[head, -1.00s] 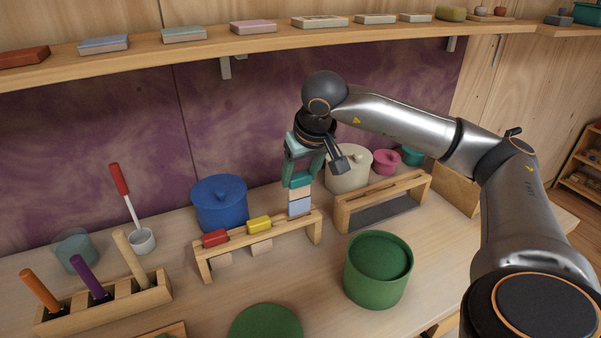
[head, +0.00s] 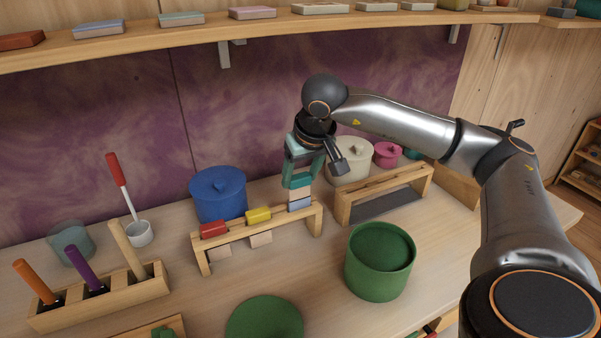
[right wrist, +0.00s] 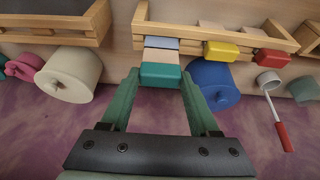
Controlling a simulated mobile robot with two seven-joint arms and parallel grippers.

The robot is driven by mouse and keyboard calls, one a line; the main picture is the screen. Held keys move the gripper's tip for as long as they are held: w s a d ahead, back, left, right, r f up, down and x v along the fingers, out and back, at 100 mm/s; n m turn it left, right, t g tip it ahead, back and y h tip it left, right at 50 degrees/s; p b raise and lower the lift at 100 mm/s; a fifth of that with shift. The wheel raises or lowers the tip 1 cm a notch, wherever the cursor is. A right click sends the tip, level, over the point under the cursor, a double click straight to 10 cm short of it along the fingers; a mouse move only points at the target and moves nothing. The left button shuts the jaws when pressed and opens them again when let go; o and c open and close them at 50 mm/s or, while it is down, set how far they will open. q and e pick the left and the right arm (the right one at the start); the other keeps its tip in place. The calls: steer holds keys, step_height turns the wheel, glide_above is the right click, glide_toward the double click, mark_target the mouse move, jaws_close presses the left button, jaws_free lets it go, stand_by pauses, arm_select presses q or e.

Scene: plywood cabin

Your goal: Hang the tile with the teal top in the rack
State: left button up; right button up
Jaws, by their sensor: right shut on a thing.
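My right gripper (head: 301,178) is shut on the tile with the teal top (head: 300,182), gripping it by the top. In the right wrist view the teal top (right wrist: 160,76) is between the fingertips. A red-topped tile (head: 213,230) and a yellow-topped tile (head: 258,215) hang in the rack to the left. My left gripper is not in view.
A blue pot (head: 218,195) stands behind the rack and a green pot (head: 378,270) right of it in front. A second wooden stand (head: 390,185) is at the right. A peg block (head: 105,302) is at the front left.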

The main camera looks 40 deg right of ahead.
mark_target(300, 198)
steer(key=shift+f+b, duration=0.5)
steer(key=shift+f, duration=0.25)
steer(key=shift+f+b, duration=0.65)
steer(key=shift+f, duration=0.2)
steer(key=shift+f+b, duration=0.55)
steer(key=shift+f, duration=0.1)
steer(key=shift+f+b, duration=0.35)
steer(key=shift+f, duration=0.15)
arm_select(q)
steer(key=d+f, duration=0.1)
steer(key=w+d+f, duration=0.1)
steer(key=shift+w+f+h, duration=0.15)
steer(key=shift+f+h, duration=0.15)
arm_select(e)
steer(key=shift+f, duration=0.15)
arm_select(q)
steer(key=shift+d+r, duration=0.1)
arm_select(e)
steer(key=o, duration=1.2)
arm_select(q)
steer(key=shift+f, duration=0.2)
